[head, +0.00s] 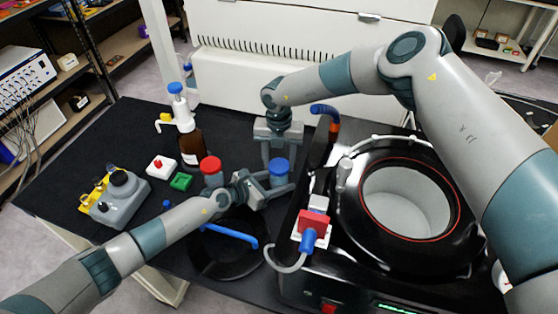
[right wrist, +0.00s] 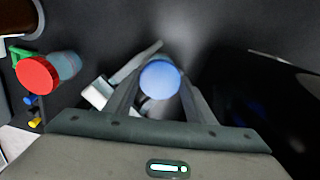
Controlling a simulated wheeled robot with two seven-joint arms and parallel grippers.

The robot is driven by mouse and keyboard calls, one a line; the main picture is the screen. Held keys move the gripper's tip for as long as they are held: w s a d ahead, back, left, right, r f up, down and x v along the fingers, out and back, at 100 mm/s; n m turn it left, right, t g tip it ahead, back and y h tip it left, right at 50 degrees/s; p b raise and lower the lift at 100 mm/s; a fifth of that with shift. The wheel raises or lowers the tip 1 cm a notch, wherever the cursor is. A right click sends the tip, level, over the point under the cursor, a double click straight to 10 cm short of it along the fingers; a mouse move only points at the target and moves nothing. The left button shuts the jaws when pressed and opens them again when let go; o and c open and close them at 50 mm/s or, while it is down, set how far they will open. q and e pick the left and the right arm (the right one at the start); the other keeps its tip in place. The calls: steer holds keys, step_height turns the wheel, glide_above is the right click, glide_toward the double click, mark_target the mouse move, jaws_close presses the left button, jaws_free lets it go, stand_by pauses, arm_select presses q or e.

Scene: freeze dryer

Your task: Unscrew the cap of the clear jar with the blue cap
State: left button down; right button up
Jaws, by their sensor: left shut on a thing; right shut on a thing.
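The clear jar (head: 278,181) stands upright on the black table, left of the freeze dryer, with its blue cap (head: 279,165) on top. My left gripper (head: 271,189) comes in low from the left and is shut on the jar's body. My right gripper (head: 279,159) points down from above, its fingers on either side of the blue cap and shut on it. In the right wrist view the round blue cap (right wrist: 160,79) sits between the fingers. The cap hides most of the jar there, and the exact finger contact is hard to see.
A similar jar with a red cap (head: 210,166) stands just left. Behind it is a brown bottle (head: 191,148). The freeze dryer (head: 345,268) with its open round chamber is at right. A black round lid (head: 222,262) with a blue handle lies in front.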

steer(key=o, duration=1.2)
steer(key=shift+r, duration=0.1)
steer(key=shift+r, duration=2.2)
steer(key=shift+c, duration=0.5)
